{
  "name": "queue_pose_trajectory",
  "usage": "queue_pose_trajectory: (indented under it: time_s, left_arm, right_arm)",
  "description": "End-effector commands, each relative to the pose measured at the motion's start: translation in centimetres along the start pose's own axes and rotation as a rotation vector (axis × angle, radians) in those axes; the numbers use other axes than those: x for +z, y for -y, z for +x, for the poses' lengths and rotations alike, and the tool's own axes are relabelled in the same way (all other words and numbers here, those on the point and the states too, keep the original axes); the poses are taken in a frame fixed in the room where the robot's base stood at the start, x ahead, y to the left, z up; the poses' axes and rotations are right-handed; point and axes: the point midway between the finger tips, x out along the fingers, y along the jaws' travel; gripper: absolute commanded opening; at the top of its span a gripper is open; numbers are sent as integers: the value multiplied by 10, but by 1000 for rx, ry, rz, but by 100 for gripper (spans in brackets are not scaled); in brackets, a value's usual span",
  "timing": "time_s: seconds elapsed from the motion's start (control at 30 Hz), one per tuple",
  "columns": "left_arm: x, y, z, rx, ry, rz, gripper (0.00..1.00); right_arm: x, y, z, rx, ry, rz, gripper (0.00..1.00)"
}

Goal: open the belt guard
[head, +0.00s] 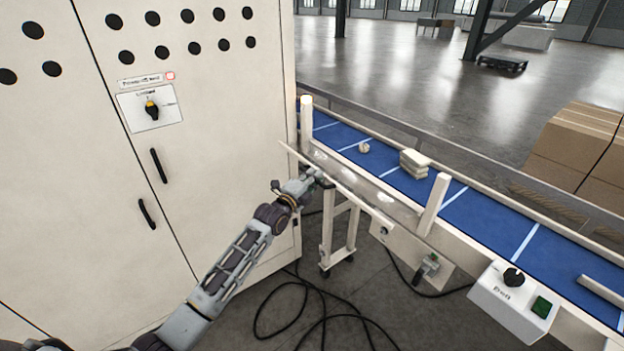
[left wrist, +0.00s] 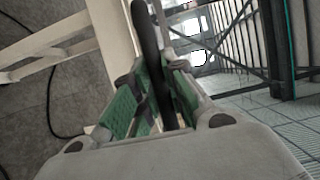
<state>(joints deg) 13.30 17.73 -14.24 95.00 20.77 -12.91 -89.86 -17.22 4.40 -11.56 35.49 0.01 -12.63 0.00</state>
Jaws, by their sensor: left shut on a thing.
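The belt guard (head: 352,181) is a pale, partly see-through panel along the near side of the blue belt, between two cream posts. Its near edge sticks out past the left post towards the cabinet. My left gripper (head: 318,179) is at this edge. In the left wrist view, the green-padded fingers (left wrist: 155,98) are shut on a black bar, the guard's handle (left wrist: 150,45). In the head view the gripper mostly hides the handle. My right gripper is not in view.
A cream cabinet (head: 215,110) stands close on the left. The conveyor belt (head: 480,212) carries a stack of pale blocks (head: 414,163) and a small round piece (head: 364,148). A control box (head: 514,298) is at the near right. Black cables (head: 325,312) lie on the floor below.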

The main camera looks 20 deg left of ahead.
Motion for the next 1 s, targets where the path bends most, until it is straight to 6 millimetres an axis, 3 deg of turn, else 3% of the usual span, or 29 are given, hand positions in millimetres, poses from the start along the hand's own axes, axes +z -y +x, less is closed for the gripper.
queue_pose_trajectory:
  time_s: [0.1,0.43,0.47,0.63,1.0]
  left_arm:
    - [-1,8,2,-4,-1,2,0]
    - [-1,8,2,-4,0,0,0]
    - [-1,8,2,-4,0,0,14]
    - [-1,7,2,-3,0,0,35]
    - [-1,7,1,-3,0,0,35]
  right_arm:
    - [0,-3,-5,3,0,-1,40]
    - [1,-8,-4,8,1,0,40]
    - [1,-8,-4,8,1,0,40]
    - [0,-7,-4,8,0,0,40]
    - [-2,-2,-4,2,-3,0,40]
